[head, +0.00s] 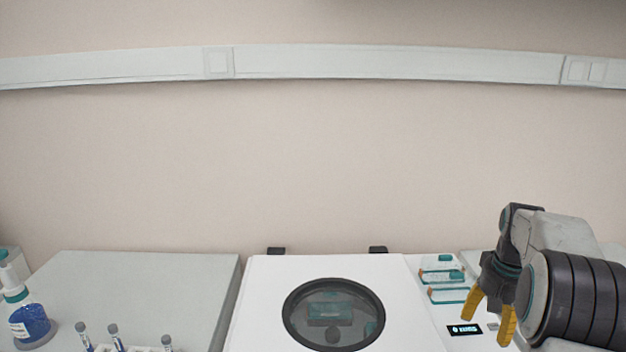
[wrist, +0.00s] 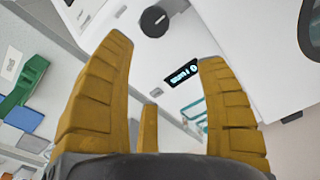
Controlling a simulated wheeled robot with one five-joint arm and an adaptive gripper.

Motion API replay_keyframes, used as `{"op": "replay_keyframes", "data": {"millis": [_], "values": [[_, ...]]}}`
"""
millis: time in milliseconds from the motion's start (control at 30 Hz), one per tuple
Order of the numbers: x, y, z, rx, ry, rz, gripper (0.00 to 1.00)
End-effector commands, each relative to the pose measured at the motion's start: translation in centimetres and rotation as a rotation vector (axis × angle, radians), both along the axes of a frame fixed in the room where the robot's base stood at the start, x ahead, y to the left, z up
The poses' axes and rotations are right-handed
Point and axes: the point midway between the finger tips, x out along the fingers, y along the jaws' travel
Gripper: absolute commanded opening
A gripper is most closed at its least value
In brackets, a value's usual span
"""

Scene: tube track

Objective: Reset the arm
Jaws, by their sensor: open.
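In the wrist view the open fingers of my gripper (wrist: 172,90) frame the machine's small lit display (wrist: 182,73) and a dark round knob (wrist: 154,21). My arm comes in from the right edge.
The machine's closed lid has a round dark window (head: 334,314). Several capped tubes (head: 114,335) stand in a white rack at the lower left. A blue-filled bottle (head: 28,322) stands at the far left. Green and blue items (wrist: 24,85) lie at the left of the wrist view.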

Motion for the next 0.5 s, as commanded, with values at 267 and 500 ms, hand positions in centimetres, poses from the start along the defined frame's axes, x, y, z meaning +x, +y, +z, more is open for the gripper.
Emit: {"op": "replay_keyframes", "data": {"millis": [267,500], "values": [[-6.7,3.9,-5.5,0.058,0.104,0.010,0.66],[-13.6,10.6,-4.1,0.045,0.092,0.099,0.66]]}}
